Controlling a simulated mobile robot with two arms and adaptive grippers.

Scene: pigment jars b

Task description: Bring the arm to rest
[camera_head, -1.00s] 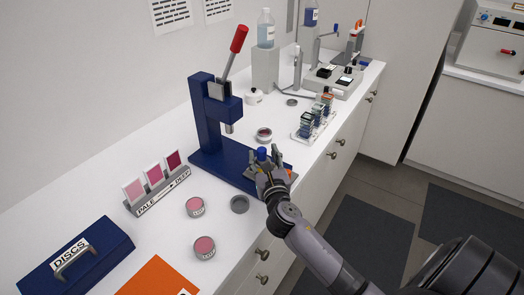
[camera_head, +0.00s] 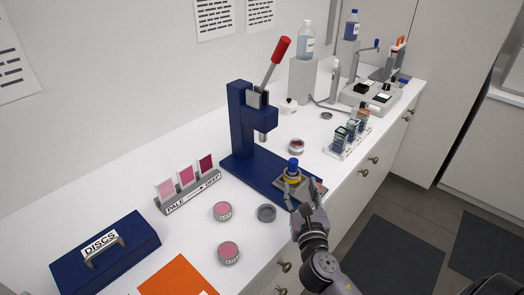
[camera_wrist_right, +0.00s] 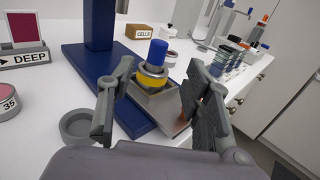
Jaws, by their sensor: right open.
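My right gripper (camera_head: 303,194) is over the counter's front edge, just in front of the blue press (camera_head: 242,130). It is open and empty; in the right wrist view its two fingers (camera_wrist_right: 160,80) are spread wide apart. Beyond and between them stands a blue-topped piece with a yellow band (camera_wrist_right: 156,66), upright on a metal plate (camera_wrist_right: 165,105) at the press base. The piece also shows in the head view (camera_head: 293,170). I cannot tell whether a fingertip touches the plate. My left gripper is not in view.
An empty grey dish (camera_head: 267,213) and pink jars (camera_head: 223,211) (camera_head: 229,253) sit left of the gripper. A rack of small bottles (camera_head: 350,133) stands to its right. A blue DISCS box (camera_head: 105,253) is front left. The floor side is open.

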